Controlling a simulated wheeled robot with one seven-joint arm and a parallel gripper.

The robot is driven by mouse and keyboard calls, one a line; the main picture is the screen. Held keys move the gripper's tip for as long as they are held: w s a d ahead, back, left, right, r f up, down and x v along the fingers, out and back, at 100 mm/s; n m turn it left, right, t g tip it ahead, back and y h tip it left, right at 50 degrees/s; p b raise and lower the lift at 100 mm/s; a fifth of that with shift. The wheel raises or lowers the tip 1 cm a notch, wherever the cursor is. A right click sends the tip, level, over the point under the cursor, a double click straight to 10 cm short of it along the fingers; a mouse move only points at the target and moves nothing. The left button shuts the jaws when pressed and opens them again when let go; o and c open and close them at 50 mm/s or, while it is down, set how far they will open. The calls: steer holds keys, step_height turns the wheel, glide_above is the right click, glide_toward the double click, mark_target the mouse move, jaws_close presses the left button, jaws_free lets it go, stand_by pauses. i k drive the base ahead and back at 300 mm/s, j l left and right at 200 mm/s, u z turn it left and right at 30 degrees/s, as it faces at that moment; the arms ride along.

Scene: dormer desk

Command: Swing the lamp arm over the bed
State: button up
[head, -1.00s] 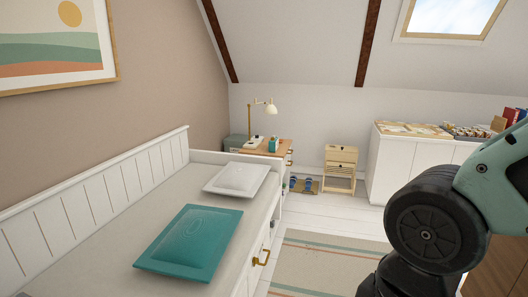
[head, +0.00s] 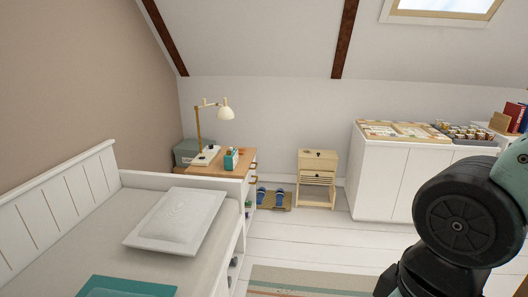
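The desk lamp stands on a small wooden-topped table (head: 240,159) beyond the foot of the bed. It has a brass post (head: 198,130), a short arm (head: 210,103) reaching to the right, and a cream shade (head: 227,113) at the arm's right end, turned away from the bed. The white bed (head: 60,225) fills the lower left, with a white pillow (head: 177,218) and a teal cushion (head: 125,287) on it. My arm shows at the right edge, well apart from the lamp. My gripper is out of view.
A teal box (head: 231,160) sits on the lamp's table. A small slatted wooden cabinet (head: 317,178) and blue slippers (head: 270,197) are to its right. A long white cabinet (head: 390,178) carries trays. White floorboards (head: 300,240) and a striped rug (head: 310,281) lie clear between bed and cabinets.

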mark_target(196, 108)
steer(key=i, duration=1)
steer(key=i+u, duration=0.1)
steer(key=i, duration=0.85)
